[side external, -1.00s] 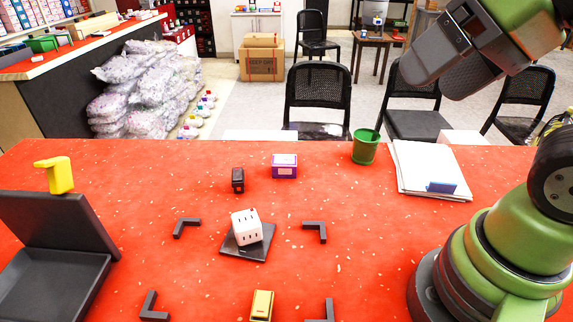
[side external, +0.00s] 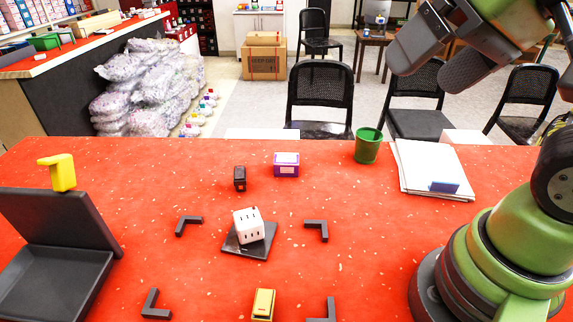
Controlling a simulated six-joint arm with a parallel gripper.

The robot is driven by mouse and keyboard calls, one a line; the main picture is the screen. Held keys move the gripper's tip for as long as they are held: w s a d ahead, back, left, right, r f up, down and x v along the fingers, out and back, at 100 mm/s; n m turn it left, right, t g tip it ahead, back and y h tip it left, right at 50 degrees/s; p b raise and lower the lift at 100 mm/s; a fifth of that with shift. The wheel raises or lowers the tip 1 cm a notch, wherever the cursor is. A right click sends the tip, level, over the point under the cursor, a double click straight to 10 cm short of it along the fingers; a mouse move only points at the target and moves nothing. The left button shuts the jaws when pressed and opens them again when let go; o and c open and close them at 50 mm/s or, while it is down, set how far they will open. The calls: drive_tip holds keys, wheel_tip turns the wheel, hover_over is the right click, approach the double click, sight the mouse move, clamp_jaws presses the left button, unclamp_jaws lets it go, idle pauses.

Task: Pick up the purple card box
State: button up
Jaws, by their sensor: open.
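My gripper (side external: 432,68) is at the upper right, high above the table and well to the right of the box. Its two dark fingers are apart and nothing is between them. The whole box front is in view and nothing covers it.
Left of the box is a small black object (side external: 240,178). In front are a white cube (side external: 248,225) on a dark plate (side external: 234,250), corner brackets and a yellow block (side external: 263,304). A green cup (side external: 367,146) and papers (side external: 418,161) lie right; a black open case (side external: 52,280) stands left.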

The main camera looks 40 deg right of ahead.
drive_tip(key=w+d+f+m+g+h, duration=0.1)
drive_tip(key=w+d+m+g+h, duration=0.1)
drive_tip(key=w, duration=0.6)
drive_tip(key=m+g+h, duration=0.1)
drive_tip(key=m+h, duration=0.1)
hover_over(286, 159)
drive_tip(key=s+a, duration=0.3)
drive_tip(key=s, duration=0.2)
wheel_tip(286, 159, down, 14)
drive_tip(key=shift+g+h, duration=0.3)
drive_tip(key=shift+h, duration=0.1)
drive_tip(key=x, duration=0.3)
drive_tip(key=a+x, duration=0.1)
drive_tip(key=x, duration=0.6)
drive_tip(key=shift+w+a+f, duration=0.15)
drive_tip(key=shift+a+f, duration=0.15)
drive_tip(key=shift+f, duration=0.2)
drive_tip(key=shift+w+d+x, duration=0.1)
drive_tip(key=shift+d+x, duration=0.05)
drive_tip(key=shift+x, duration=1.35)
drive_tip(key=shift+w+d+x, duration=0.15)
drive_tip(key=shift+x, duration=1.3)
drive_tip(key=shift+r, duration=0.15)
drive_tip(key=c, duration=1)
